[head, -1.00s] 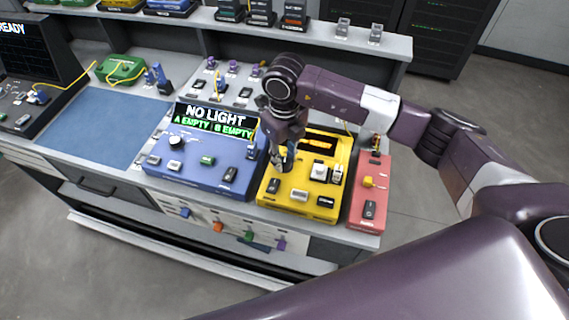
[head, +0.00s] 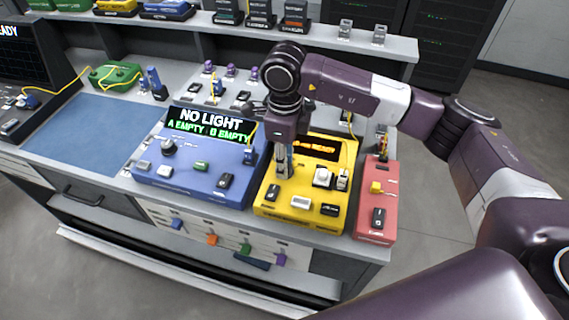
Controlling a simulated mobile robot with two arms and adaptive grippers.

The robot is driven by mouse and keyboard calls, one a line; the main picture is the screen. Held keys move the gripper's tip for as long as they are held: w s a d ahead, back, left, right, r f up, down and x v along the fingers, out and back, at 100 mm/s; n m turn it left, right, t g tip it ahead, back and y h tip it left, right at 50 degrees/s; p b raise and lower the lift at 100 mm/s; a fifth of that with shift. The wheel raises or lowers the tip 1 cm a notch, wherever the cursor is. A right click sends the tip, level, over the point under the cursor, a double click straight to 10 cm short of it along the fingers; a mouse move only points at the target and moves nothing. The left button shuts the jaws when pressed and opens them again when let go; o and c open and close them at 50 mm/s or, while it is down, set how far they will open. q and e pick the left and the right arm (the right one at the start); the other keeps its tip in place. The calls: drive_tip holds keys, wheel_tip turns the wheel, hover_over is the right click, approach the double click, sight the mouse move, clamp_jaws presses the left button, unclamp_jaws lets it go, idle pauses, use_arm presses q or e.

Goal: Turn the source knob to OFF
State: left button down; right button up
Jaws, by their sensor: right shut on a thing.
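The yellow box (head: 325,208) stands on the bench with an orange-lit display (head: 317,147), several buttons and a switch. My right gripper (head: 283,171) points down at the left part of the yellow box. It is shut on a knob there, taken to be the source knob. The fingers and wrist hide most of the knob, so its pointer and labels cannot be read. My left gripper is not in view.
A blue box (head: 195,183) with a NO LIGHT display and a dark knob (head: 168,147) stands left of it. A red box (head: 374,222) stands close on the right. A blue mat (head: 80,130) lies clear at left. A shelf (head: 330,39) runs behind.

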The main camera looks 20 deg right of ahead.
drive_tip(key=shift+r, duration=0.1)
drive_tip(key=o, duration=1.2)
drive_tip(key=shift+c, duration=0.2)
drive_tip(key=shift+r, duration=0.25)
wheel_tip(320, 180, up, 11)
drive_tip(key=shift+r, duration=0.2)
drive_tip(key=shift+r, duration=0.1)
